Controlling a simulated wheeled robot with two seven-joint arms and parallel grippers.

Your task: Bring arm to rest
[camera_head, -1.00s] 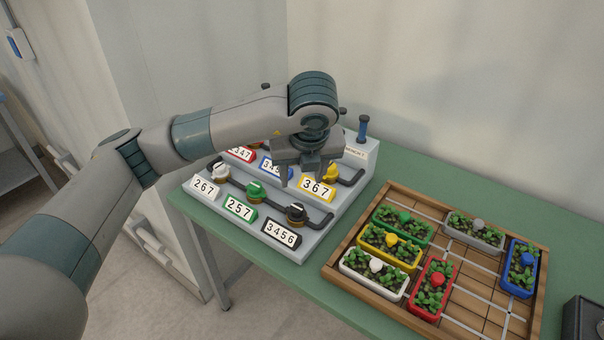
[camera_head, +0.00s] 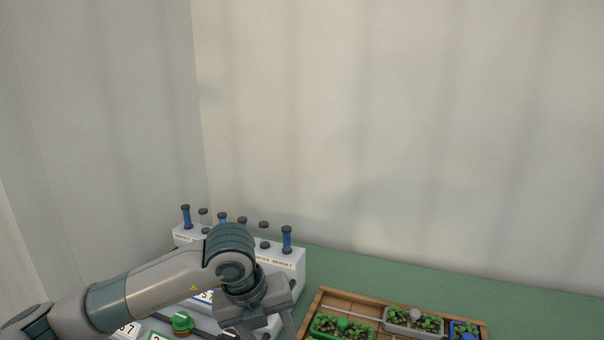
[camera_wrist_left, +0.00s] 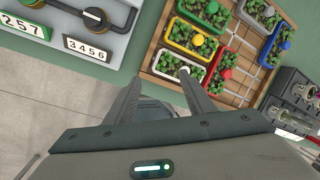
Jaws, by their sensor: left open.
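My left arm comes in from the left in the head view. Its gripper (camera_head: 262,333) is low in that view, in front of the valve panel (camera_head: 292,262), and its fingertips run near the bottom edge. My right gripper is in neither view.
The tray holds several coloured planters, such as the yellow one (camera_wrist_left: 172,33) and the red one (camera_wrist_left: 211,83). A dark rack (camera_wrist_left: 297,92) stands right of the tray. The green table (camera_head: 400,275) is bare behind the tray.

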